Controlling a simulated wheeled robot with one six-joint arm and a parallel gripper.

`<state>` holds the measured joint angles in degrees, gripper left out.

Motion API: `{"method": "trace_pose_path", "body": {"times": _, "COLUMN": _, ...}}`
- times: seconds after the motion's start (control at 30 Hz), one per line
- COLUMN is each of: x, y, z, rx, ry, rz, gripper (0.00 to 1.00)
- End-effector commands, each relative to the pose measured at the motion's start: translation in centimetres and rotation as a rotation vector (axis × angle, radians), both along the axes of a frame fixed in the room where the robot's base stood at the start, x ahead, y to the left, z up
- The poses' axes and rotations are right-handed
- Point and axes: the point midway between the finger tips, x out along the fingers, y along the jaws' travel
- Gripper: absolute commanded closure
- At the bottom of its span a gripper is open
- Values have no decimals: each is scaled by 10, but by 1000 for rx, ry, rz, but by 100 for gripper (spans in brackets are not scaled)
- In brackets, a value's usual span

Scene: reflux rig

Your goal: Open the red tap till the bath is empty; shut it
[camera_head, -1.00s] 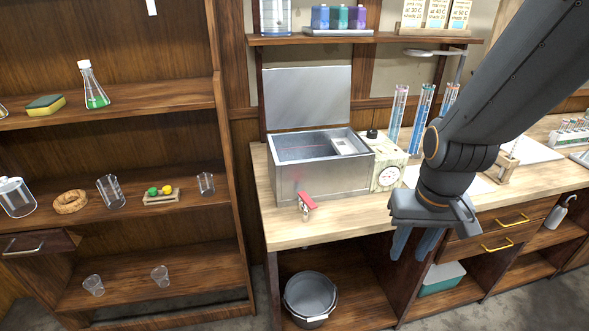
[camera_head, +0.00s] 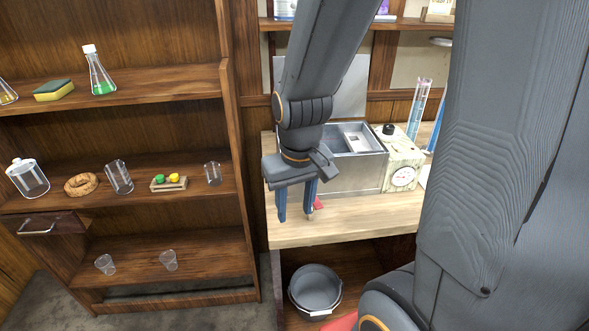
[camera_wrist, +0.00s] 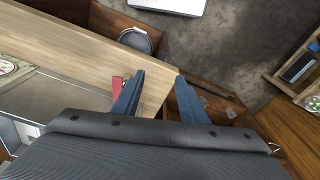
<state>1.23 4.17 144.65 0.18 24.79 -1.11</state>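The steel bath (camera_head: 355,180) stands on the bench with its lid raised. It also shows at the left of the wrist view (camera_wrist: 70,97). The red tap (camera_head: 318,204) on the bath's front is mostly hidden behind a finger. In the wrist view the red tap (camera_wrist: 117,84) shows just left of the left finger, outside the gap. My gripper (camera_head: 295,216) is open and empty, pointing down in front of the bath. Its two blue fingers also show apart in the wrist view (camera_wrist: 159,76). The water level is hidden.
A grey bucket (camera_head: 316,290) stands low under the bench, below the tap's side. A dial box (camera_head: 402,176) adjoins the bath on the right. A shelf unit (camera_head: 245,200) with glassware stands close on the left. The bench front (camera_head: 360,222) is clear.

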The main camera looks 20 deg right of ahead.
Motion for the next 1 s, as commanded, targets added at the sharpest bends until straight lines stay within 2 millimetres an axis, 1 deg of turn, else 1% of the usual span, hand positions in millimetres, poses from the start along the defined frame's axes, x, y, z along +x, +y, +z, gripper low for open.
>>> {"method": "trace_pose_path", "body": {"times": 0.03, "x": 4, "y": -8, "z": 10, "rx": -1, "ry": 13, "rz": -12, "gripper": 61}}
{"method": "trace_pose_path", "body": {"times": 0.2, "x": 26, "y": -35, "z": 23, "rx": -3, "ry": 55, "rz": -18, "gripper": 61}}
{"method": "trace_pose_path", "body": {"times": 0.33, "x": 40, "y": -57, "z": 26, "rx": -1, "ry": 84, "rz": -22, "gripper": 61}}
{"method": "trace_pose_path", "body": {"times": 0.5, "x": 49, "y": -77, "z": 23, "rx": 1, "ry": 107, "rz": -26, "gripper": 61}}
{"method": "trace_pose_path", "body": {"times": 0.6, "x": 52, "y": -83, "z": 20, "rx": 3, "ry": 111, "rz": -27, "gripper": 61}}
{"method": "trace_pose_path", "body": {"times": 0.77, "x": 53, "y": -85, "z": 14, "rx": 3, "ry": 113, "rz": -28, "gripper": 61}}
{"method": "trace_pose_path", "body": {"times": 1.0, "x": 52, "y": -85, "z": -3, "rx": 3, "ry": 114, "rz": -30, "gripper": 61}}
